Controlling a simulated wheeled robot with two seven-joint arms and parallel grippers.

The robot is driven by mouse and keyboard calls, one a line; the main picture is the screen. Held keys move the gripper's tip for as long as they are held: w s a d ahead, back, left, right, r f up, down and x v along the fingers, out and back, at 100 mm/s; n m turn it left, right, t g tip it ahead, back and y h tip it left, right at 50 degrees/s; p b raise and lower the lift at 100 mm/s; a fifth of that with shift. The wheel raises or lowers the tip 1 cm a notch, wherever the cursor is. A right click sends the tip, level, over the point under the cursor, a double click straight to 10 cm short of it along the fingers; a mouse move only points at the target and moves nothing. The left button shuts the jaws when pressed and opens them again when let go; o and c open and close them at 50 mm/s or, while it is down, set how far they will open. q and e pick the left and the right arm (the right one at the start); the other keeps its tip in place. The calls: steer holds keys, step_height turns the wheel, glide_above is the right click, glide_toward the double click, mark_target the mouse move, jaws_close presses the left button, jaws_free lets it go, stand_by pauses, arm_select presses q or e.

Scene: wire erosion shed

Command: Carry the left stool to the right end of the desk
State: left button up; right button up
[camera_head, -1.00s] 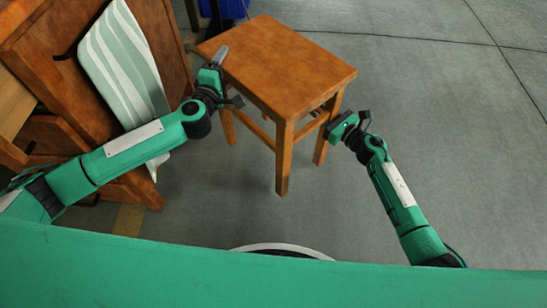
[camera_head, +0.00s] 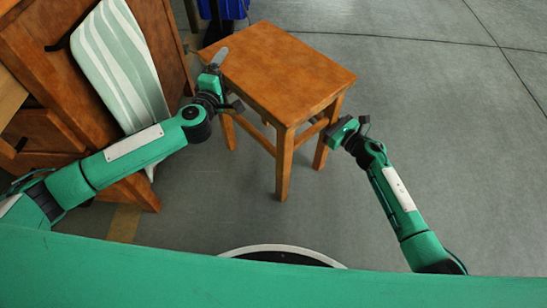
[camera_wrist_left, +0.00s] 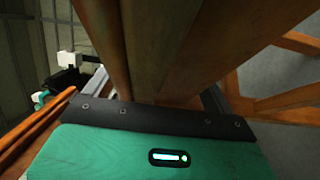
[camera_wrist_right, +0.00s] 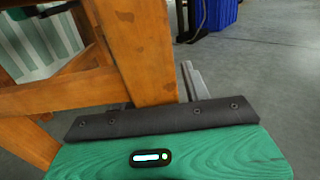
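The wooden stool (camera_head: 280,65) stands upright between my two arms. My left gripper (camera_head: 218,60) is at the left edge of its seat; in the left wrist view its fingers (camera_wrist_left: 160,95) lie on both sides of a wooden part (camera_wrist_left: 185,45) of the stool and look shut on it. My right gripper (camera_head: 338,131) is at the right leg; in the right wrist view the leg (camera_wrist_right: 140,50) sits between the fingers (camera_wrist_right: 158,98), one finger mostly hidden behind it. Whether the feet touch the floor I cannot tell. Brown wooden furniture (camera_head: 45,60), seemingly the desk, is at the left.
The concrete floor (camera_head: 440,120) at the right is clear.

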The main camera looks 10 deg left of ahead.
arm_select(q)
steer(key=shift+s, duration=0.1)
steer(key=shift+s+a+f, duration=0.1)
steer(key=shift+s, duration=0.2)
arm_select(e)
steer(key=shift+d, duration=0.1)
arm_select(q)
steer(key=s, duration=0.3)
steer(key=s+a, duration=0.1)
steer(key=s, duration=0.7)
steer(key=shift+a, duration=0.4)
arm_select(e)
steer(key=v, duration=1.2)
steer(key=shift+r, duration=0.1)
steer(key=shift+s, duration=0.1)
